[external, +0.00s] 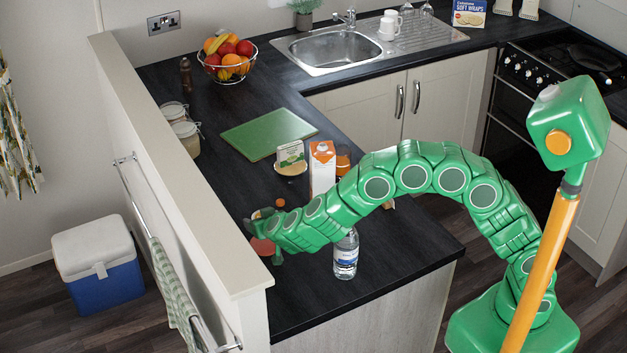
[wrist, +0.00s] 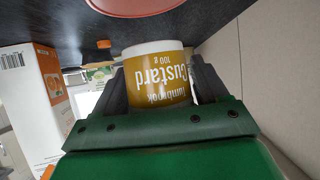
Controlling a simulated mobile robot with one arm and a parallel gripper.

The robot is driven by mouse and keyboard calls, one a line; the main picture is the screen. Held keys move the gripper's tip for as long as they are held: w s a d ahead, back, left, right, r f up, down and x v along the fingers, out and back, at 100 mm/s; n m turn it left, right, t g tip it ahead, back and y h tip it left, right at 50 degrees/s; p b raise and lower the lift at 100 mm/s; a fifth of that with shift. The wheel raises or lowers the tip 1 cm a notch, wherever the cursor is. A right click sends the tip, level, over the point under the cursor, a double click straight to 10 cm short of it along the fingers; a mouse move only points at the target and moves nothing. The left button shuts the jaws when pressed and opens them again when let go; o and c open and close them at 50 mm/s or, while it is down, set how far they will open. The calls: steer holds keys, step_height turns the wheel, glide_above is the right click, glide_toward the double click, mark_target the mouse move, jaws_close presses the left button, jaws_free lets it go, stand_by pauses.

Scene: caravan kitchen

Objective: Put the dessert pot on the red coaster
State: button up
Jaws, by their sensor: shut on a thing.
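The dessert pot (wrist: 158,78) is a yellow custard pot with a white edge, in the wrist view. My gripper (wrist: 160,88) is shut on it, one finger on each side. In the external view my gripper (external: 264,234) is at the left side of the worktop, by the half wall, and largely hides the pot. The red coaster (external: 262,247) shows partly behind my gripper there. It also shows at the top of the wrist view (wrist: 132,5), apart from the pot in the picture.
An orange and white carton (external: 322,170) and a water bottle (external: 345,256) stand to the right of my gripper. A small orange item (external: 280,202) lies behind it. A green board (external: 262,134) lies farther back. The half wall (external: 180,170) borders the left side.

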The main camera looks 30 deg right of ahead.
steer(key=shift+f, duration=1.9)
steer(key=shift+f, duration=0.1)
steer(key=o, duration=0.7)
steer(key=shift+o, duration=0.2)
steer(key=shift+s+r, duration=0.15)
steer(key=shift+r, duration=0.1)
steer(key=v, duration=1.1)
steer(key=shift+s, duration=0.3)
steer(key=shift+r, duration=0.15)
